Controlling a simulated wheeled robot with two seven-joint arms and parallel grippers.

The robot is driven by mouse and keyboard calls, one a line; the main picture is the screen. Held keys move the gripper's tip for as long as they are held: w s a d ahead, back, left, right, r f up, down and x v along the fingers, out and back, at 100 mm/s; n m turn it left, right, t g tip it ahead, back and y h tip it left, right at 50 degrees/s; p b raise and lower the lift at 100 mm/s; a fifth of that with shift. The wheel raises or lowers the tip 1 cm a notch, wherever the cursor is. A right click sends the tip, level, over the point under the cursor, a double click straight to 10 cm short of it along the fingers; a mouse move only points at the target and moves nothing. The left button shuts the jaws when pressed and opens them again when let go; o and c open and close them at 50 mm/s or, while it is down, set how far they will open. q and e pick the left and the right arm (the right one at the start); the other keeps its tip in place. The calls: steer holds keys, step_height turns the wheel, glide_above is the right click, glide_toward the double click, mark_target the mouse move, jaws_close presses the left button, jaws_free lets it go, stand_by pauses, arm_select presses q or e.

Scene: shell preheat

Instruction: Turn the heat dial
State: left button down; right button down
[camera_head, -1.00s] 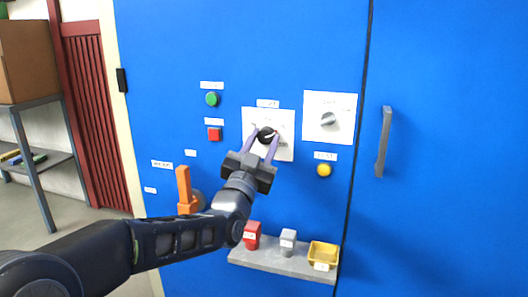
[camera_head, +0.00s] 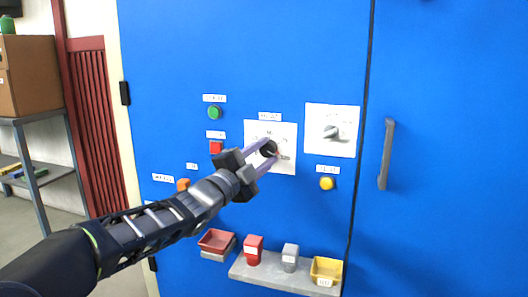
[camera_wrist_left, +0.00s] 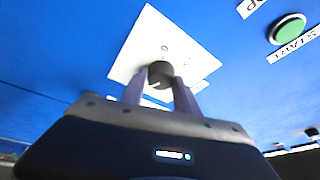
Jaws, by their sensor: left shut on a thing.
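A black round dial (camera_head: 269,147) sits on a white plate (camera_head: 286,131) on the blue cabinet front. My left gripper (camera_head: 266,154) is shut on this dial, its two purple fingers on either side of the knob. The wrist view shows the black dial (camera_wrist_left: 160,70) between the fingertips, with the white plate (camera_wrist_left: 150,38) tilted in the picture. The fingers hide part of the dial and plate. A second, grey dial (camera_head: 330,132) is on another white plate at the right, untouched. The labels are too small to read surely. My right gripper is not in view.
A green button (camera_head: 215,113), a red button (camera_head: 216,147) and a yellow button (camera_head: 327,183) flank the plates. Below, a grey shelf (camera_head: 270,277) holds red, grey and yellow items, with a red tray (camera_head: 216,240) beside it. A door handle (camera_head: 386,154) stands at the right.

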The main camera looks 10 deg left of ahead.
arm_select(q)
steer(key=shift+m+g, duration=0.3)
steer(key=shift+m, duration=0.3)
steer(key=c, duration=0.9)
jaws_free()
steer(key=p+v, duration=0.1)
steer(key=v, duration=0.6)
steer(key=shift+s+a, duration=0.25)
steer(key=shift+s, duration=0.05)
steer(key=shift+f, duration=0.1)
